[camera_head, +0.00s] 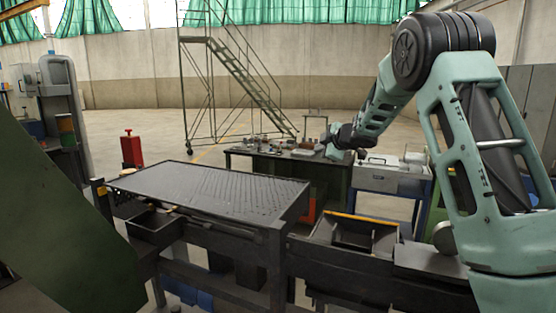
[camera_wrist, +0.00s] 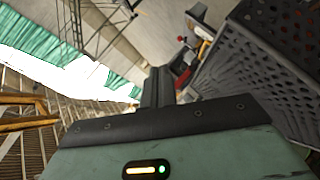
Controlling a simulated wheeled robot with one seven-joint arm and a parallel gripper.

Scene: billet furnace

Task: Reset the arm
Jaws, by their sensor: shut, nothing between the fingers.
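My arm rises at the right of the head view and reaches back and to the left. My gripper (camera_head: 336,152) is at its far end, in front of the workbench and well above the floor. It is small there. In the wrist view my gripper (camera_wrist: 157,85) shows as dark fingers pressed together past the green wrist housing. It is shut and holds nothing.
A dark ribbed table (camera_head: 210,190) stands at the centre left, with an open bin (camera_head: 155,228) at its front. A cluttered workbench (camera_head: 290,165) and a grey cabinet (camera_head: 390,178) stand behind. A tray (camera_head: 348,218) lies below my arm. A rolling staircase (camera_head: 235,75) stands farther back.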

